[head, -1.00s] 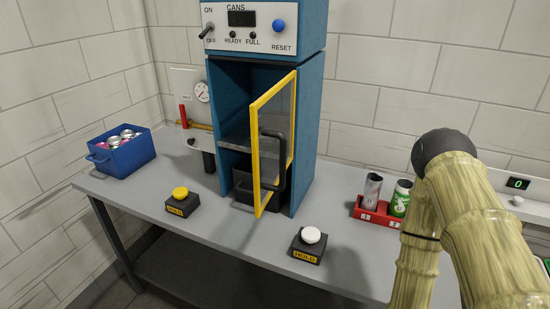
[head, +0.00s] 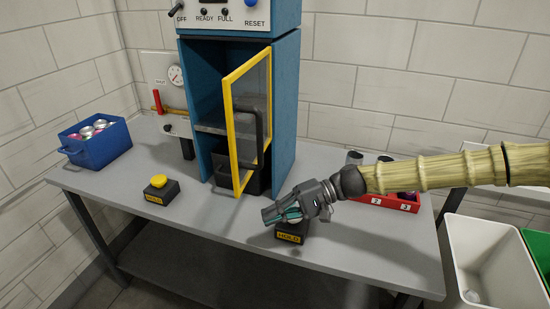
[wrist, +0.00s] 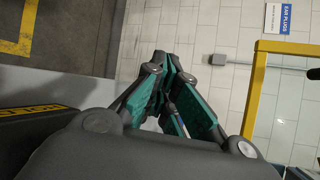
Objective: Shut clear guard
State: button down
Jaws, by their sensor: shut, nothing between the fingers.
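The clear guard (head: 232,122) is a yellow-framed see-through door on the front of the blue can machine (head: 287,105). It stands open, swung out towards the front, with a dark bar handle (head: 262,138) on it. Its yellow frame also shows at the right of the wrist view (wrist: 254,95). My gripper (head: 268,216) is shut and empty, right of and in front of the guard, apart from it. It is over the right HOLD button (head: 289,236) and hides most of its white top. In the wrist view the teal-padded fingers (wrist: 166,62) meet at their tips.
A yellow-topped button (head: 160,187) stands on the table (head: 215,236) left of the guard. A blue crate of cans (head: 95,150) is at the far left. A red can rack (head: 400,205) sits behind my arm. Bins (head: 490,265) stand at the right.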

jog(key=w+d+r+n+g+y, duration=0.1)
jog(key=d+r, duration=0.4)
jog(key=r, duration=0.3)
jog(key=w+d+r+n+y, duration=0.15)
jog(key=d+r, duration=0.25)
jog(key=r, duration=0.4)
jog(key=w+d+r+n+g, duration=0.1)
jog(key=w+d+r+n, duration=0.1)
jog(key=d+r, duration=0.4)
jog(key=r+p+x, duration=0.1)
jog(key=p+x, duration=0.4)
jog(key=x, duration=1)
jog(key=shift+r, duration=0.3)
jog(key=shift+a, duration=0.1)
